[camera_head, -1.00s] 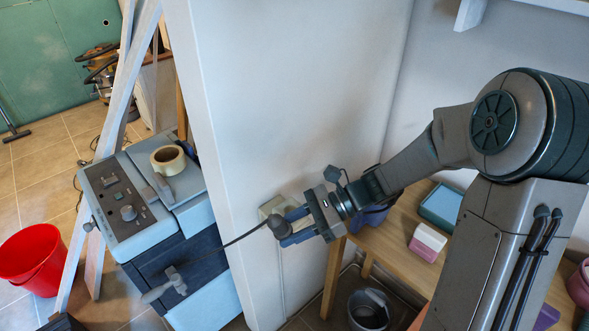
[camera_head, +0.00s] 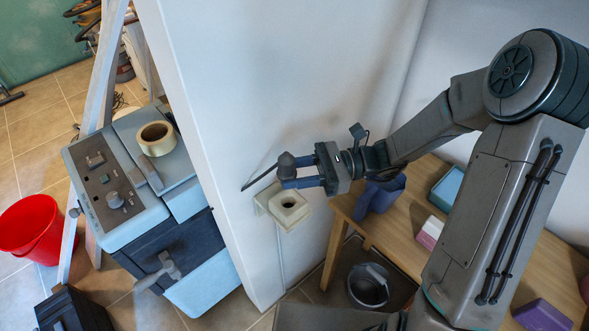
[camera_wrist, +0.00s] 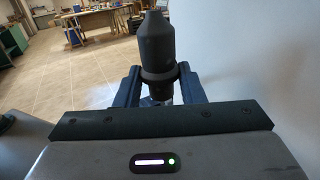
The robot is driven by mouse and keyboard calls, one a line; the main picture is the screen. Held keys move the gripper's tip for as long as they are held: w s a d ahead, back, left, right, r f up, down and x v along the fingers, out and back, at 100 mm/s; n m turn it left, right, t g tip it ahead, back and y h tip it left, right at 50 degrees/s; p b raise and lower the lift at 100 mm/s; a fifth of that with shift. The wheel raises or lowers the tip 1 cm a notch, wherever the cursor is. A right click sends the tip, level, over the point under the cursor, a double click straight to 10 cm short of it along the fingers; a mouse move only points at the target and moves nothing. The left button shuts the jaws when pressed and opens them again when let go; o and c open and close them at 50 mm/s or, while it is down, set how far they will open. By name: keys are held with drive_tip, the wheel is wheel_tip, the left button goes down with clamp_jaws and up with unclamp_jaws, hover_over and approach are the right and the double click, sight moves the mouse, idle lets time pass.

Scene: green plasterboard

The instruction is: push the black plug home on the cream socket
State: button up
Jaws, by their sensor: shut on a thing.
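My gripper (camera_head: 290,174) is shut on the black plug (camera_head: 285,160). The plug is above the socket and apart from it, and a dark cable stub runs from it to the lower left. In the wrist view the plug (camera_wrist: 156,48) stands upright between my two blue fingers (camera_wrist: 160,88), its tapered end up. The plug's contact end is not clearly visible.
A white wall (camera_head: 270,80) stands right behind the socket. A wooden table (camera_head: 400,225) with a blue jug (camera_head: 380,193) is on the right, with a grey bucket (camera_head: 368,286) below. A blue-grey machine (camera_head: 120,185) with a tape roll (camera_head: 156,138) is on the left.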

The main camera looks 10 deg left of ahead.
sight(295, 198)
drive_tip(key=shift+f+b, duration=1.9)
drive_tip(key=shift+f, duration=0.9)
drive_tip(key=shift+f, duration=0.4)
drive_tip(key=shift+f+b, duration=0.9)
drive_tip(key=shift+f, duration=0.25)
drive_tip(key=shift+r, duration=0.15)
drive_tip(key=shift+r+p, duration=1.15)
drive_tip(key=shift+p, duration=0.1)
drive_tip(key=shift+f, duration=0.2)
drive_tip(key=shift+f+b, duration=0.8)
drive_tip(key=shift+f, duration=0.35)
drive_tip(key=o, duration=1.1)
drive_tip(key=shift+d, duration=0.1)
drive_tip(key=shift+c, duration=0.2)
